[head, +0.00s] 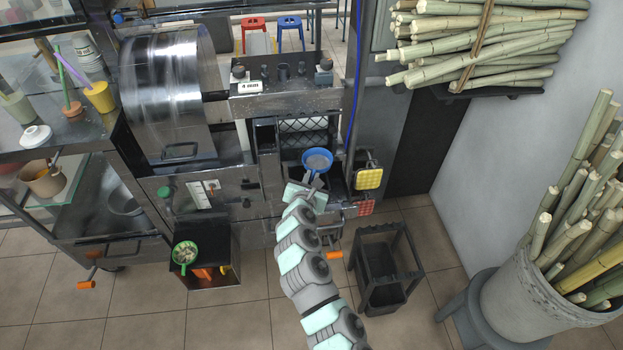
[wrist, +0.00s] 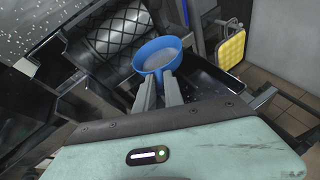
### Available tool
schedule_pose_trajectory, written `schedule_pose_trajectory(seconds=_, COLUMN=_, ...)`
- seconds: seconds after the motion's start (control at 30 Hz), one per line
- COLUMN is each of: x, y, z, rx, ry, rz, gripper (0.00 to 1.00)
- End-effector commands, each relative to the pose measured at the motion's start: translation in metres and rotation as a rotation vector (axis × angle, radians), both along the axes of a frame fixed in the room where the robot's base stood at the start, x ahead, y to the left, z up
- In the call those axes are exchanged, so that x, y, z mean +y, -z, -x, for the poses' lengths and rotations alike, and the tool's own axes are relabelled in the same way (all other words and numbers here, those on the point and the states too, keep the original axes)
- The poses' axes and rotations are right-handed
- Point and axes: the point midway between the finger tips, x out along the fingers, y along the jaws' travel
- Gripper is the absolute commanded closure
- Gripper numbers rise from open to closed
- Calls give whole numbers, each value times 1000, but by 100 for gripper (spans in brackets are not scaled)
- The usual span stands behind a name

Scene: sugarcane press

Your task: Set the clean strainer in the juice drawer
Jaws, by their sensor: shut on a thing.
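A blue round strainer (head: 317,160) with a pale mesh is held up in front of the press, at its lower opening. It also shows in the wrist view (wrist: 158,52), just beyond my fingertips. My gripper (head: 311,186) is shut on it; the fingers in the wrist view (wrist: 159,86) meet at its near side. A dark, open tray-like drawer (wrist: 205,78) lies below and to the right of the strainer in the wrist view. I cannot tell whether the strainer touches it. A green-rimmed strainer (head: 185,253) with pale bits in it sits at the lower left in the head view.
A yellow pad (head: 368,179) and a red pad (head: 365,207) hang right of the press opening. A dark open-frame stand (head: 387,265) is on the floor to the right. A bin of cane (head: 540,290) fills the lower right.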

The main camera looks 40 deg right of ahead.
Motion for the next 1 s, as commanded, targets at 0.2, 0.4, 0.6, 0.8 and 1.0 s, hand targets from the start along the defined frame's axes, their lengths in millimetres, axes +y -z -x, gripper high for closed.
schedule_pose_trajectory(seconds=0.2, x=0, y=3, z=0, rx=-1, ry=-1, rz=-1, gripper=82)
schedule_pose_trajectory(seconds=0.4, x=0, y=2, z=0, rx=-1, ry=-1, rz=-1, gripper=66)
schedule_pose_trajectory(seconds=0.6, x=0, y=2, z=0, rx=-1, ry=-1, rz=-1, gripper=65)
schedule_pose_trajectory(seconds=0.8, x=3, y=-4, z=2, rx=-1, ry=-2, rz=1, gripper=65)
schedule_pose_trajectory(seconds=1.0, x=22, y=-13, z=19, rx=1, ry=-6, rz=1, gripper=65)
